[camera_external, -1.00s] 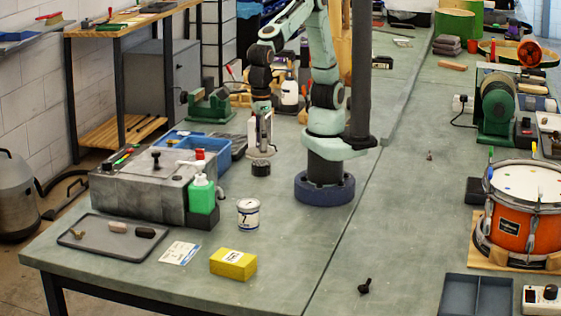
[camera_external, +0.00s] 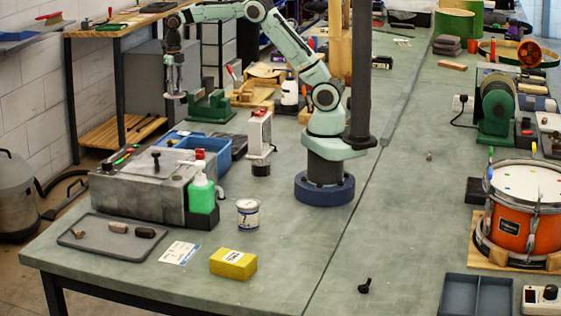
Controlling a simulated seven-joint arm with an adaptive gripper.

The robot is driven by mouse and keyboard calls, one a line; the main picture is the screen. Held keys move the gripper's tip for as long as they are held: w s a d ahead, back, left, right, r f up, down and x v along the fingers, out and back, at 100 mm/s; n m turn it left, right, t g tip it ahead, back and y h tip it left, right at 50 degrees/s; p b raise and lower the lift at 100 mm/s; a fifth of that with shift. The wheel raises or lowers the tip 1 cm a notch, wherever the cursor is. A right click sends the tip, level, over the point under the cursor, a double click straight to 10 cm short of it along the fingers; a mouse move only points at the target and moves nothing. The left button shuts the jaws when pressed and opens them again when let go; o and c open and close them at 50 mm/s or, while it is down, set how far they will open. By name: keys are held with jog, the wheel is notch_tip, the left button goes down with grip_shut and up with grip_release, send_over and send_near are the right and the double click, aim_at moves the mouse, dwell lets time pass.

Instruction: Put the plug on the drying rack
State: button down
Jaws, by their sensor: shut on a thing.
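My gripper (camera_external: 175,93) is raised at the left of the bench, in front of the grey cabinet. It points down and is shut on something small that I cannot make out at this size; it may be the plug. I cannot clearly pick out the drying rack. A dark grey tray (camera_external: 92,242) at the front left holds several small items, among them a black one (camera_external: 145,232) and a pale one (camera_external: 117,228). A small black piece (camera_external: 365,286) lies alone on the front of the bench.
A white upright device (camera_external: 259,133) stands near my base. The bench middle is clear.

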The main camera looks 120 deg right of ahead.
jog(key=s+d+m, duration=0.2)
jog(key=s+d, duration=0.5)
jog(key=s, duration=0.4)
jog(key=s+d+m, duration=0.3)
jog(key=s+d, duration=0.5)
jog(key=s, duration=0.4)
jog(key=f, duration=1.1)
jog(key=w+f, duration=0.1)
jog(key=f, duration=0.5)
jog(key=shift+a+f, duration=0.15)
jog(key=shift+a, duration=0.15)
jog(key=shift+f, duration=2.25)
jog(key=c, duration=1)
grip_release()
jog(key=shift+f, duration=0.1)
